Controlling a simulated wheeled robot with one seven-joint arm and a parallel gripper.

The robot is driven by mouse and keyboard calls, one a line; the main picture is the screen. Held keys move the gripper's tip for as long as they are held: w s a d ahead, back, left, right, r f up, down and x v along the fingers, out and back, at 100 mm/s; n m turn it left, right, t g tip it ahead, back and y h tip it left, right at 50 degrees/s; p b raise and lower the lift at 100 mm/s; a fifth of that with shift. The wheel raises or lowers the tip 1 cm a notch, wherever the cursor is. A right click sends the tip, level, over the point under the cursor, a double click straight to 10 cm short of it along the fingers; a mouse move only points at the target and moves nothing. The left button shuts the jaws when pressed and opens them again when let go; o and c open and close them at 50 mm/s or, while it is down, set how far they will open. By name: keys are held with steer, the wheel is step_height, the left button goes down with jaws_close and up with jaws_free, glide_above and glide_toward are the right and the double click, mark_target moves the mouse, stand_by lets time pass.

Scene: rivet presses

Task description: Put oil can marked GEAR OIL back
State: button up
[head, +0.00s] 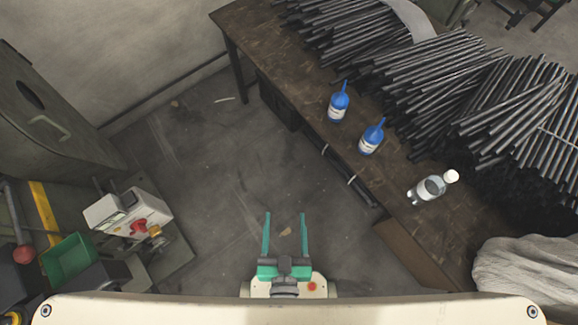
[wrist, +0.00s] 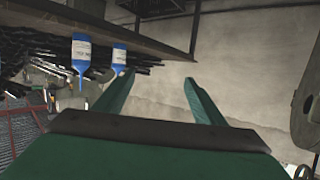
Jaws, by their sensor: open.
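Two blue oil cans with white labels stand upright on the dark workbench (head: 310,95). One can (head: 339,103) is farther back along the bench edge, the other can (head: 372,137) is nearer. Their label text is too small to read, so I cannot tell which is marked GEAR OIL. In the wrist view the cans appear upside down, one at the left (wrist: 81,56) and one to its right (wrist: 118,60). My gripper (head: 285,218) is open and empty over the floor, left of the bench and apart from both cans.
Piles of dark rods (head: 440,85) cover the bench's back. A clear bottle with a white cap (head: 429,188) stands nearer on the bench, and pale cloth (head: 527,268) lies at right. A machine with a red knob (head: 130,218) and a green bin (head: 68,258) are left. The middle floor is clear.

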steer(key=s+d+r, duration=0.1)
steer(key=s+r, duration=0.2)
steer(key=r, duration=0.3)
steer(key=shift+t, duration=0.4)
